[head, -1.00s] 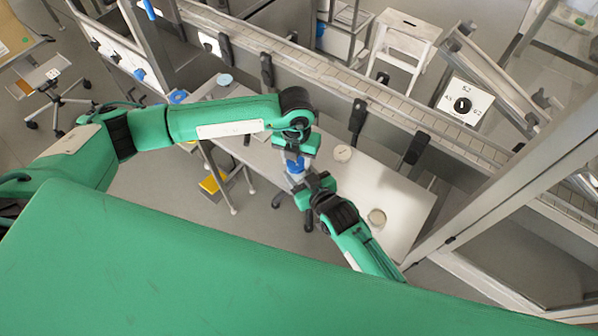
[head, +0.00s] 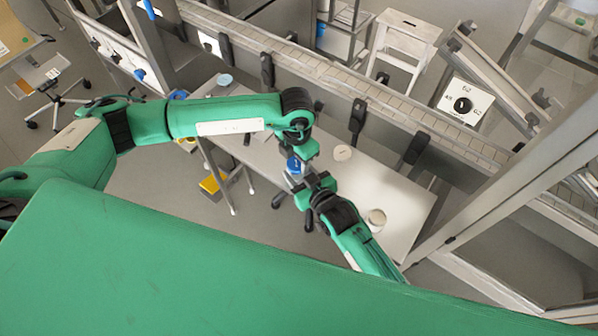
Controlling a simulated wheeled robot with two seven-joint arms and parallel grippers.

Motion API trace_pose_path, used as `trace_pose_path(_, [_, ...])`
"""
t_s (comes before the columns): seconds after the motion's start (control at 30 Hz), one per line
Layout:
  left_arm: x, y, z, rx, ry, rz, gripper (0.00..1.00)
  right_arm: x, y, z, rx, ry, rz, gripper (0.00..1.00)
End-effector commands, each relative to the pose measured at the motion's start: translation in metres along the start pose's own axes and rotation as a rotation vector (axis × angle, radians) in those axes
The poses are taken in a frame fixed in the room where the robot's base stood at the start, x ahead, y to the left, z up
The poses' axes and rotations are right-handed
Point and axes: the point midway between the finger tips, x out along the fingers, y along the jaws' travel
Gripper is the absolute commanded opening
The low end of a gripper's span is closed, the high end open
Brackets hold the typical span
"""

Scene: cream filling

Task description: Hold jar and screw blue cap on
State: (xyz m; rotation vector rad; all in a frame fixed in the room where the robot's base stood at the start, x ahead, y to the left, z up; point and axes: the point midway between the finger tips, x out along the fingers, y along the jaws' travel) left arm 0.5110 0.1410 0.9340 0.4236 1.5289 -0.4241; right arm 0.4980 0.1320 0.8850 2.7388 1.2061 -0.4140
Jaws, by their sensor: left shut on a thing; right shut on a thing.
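The blue cap (head: 294,165) shows at the lower end of my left gripper (head: 297,160), which points down and is shut on it. Just below it, my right gripper (head: 297,186) is shut on a small pale jar (head: 292,181), mostly hidden by the fingers. The cap is right over the jar's top, seemingly touching it; the view is too small to tell how they fit. Both grippers are above the near edge of the white table (head: 400,190).
A round pale jar or lid (head: 342,153) and another pale round container (head: 376,217) stand on the table. A light blue round thing (head: 225,79) is at its far left end. A conveyor (head: 350,85) runs behind. A yellow bin (head: 213,184) is below left.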

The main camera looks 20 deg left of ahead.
Motion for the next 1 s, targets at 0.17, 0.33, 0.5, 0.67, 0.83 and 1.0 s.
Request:
trace_pose_path(0.17, [-0.0002,0.0005,0.0001,-0.002,0.000,0.001,0.63,-0.0001,0.0001,0.0003,0.000,-0.001,0.000,0.19])
trace_pose_path(0.33, [-0.0001,0.0003,0.0001,-0.003,0.000,0.001,0.63,-0.0001,0.0001,0.0002,0.000,0.000,0.000,0.19])
trace_pose_path(0.5, [0.0002,0.0000,-0.0002,-0.050,0.000,-0.001,0.63,-0.0001,0.0001,0.0003,0.000,0.000,0.000,0.19])
trace_pose_path(0.67, [0.0006,0.0000,-0.0009,-0.233,0.002,-0.002,0.63,-0.0001,0.0001,0.0002,0.000,0.000,0.000,0.19])
trace_pose_path(0.83, [0.0005,0.0009,-0.0010,-0.423,0.002,-0.001,0.63,-0.0001,0.0001,0.0002,0.000,0.000,0.000,0.19])
trace_pose_path(1.0, [-0.0001,0.0015,-0.0006,-0.505,0.000,0.000,0.63,0.0000,0.0000,0.0002,0.000,0.000,0.000,0.19])
